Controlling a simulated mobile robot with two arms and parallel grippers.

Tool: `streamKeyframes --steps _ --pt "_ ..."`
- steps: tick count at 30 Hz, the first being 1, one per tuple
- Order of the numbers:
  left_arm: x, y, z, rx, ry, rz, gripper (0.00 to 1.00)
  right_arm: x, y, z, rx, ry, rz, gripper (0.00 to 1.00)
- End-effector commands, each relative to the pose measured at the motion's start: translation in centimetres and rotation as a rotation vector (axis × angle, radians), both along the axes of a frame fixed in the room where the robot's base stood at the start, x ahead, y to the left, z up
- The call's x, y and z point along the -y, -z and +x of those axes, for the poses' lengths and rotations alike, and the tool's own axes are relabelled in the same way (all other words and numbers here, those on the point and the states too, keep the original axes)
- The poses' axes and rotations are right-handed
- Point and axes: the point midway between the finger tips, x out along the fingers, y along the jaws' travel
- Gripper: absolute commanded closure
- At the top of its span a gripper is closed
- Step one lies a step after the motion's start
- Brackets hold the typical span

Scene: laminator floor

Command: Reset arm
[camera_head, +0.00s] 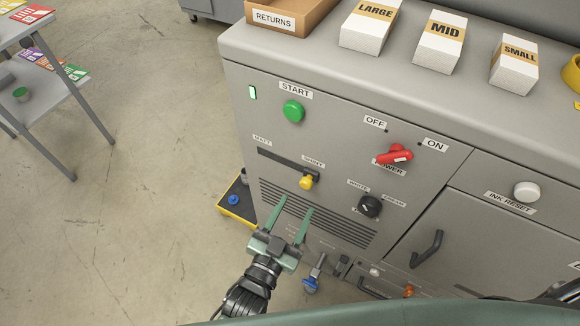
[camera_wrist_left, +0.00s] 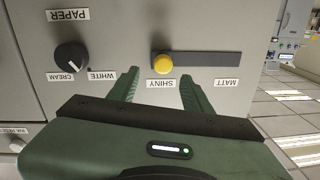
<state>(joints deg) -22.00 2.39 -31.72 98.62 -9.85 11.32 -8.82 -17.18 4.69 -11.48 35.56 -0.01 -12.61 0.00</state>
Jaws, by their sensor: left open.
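My left gripper (camera_head: 291,210) is open and empty in front of the grey machine's vented front panel, below the yellow slider knob (camera_head: 306,182). In the left wrist view its two green fingers (camera_wrist_left: 158,88) point at the panel, with the yellow knob (camera_wrist_left: 163,64) beyond and between their tips, not held. The knob sits at the SHINY end of its dark slot. My right gripper is not in view.
The panel carries a green START button (camera_head: 293,111), a red power switch (camera_head: 395,155) turned toward ON, and a black paper dial (camera_head: 369,206). Boxes and a RETURNS tray (camera_head: 290,22) stand on top. Open floor lies left.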

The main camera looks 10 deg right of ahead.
Motion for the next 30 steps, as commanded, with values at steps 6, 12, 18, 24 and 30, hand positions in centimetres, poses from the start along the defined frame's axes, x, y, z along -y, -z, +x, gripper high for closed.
streamKeyframes --steps 6,12,18,24,30 --pt "0.0 0.2 0.0 -0.003 -0.001 0.002 0.51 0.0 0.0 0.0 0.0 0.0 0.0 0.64" --pt "-1.7 6.6 -0.3 -0.136 -0.019 0.068 0.51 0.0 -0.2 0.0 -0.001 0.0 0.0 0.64" --pt "-7.3 20.1 -3.3 -0.441 -0.083 0.198 0.51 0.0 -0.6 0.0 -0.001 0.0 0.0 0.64" --pt "-14.8 31.7 -10.0 -0.766 -0.176 0.311 0.51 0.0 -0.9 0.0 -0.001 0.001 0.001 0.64" --pt "-22.7 39.8 -20.0 -1.095 -0.289 0.399 0.51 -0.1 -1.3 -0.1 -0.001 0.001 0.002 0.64"
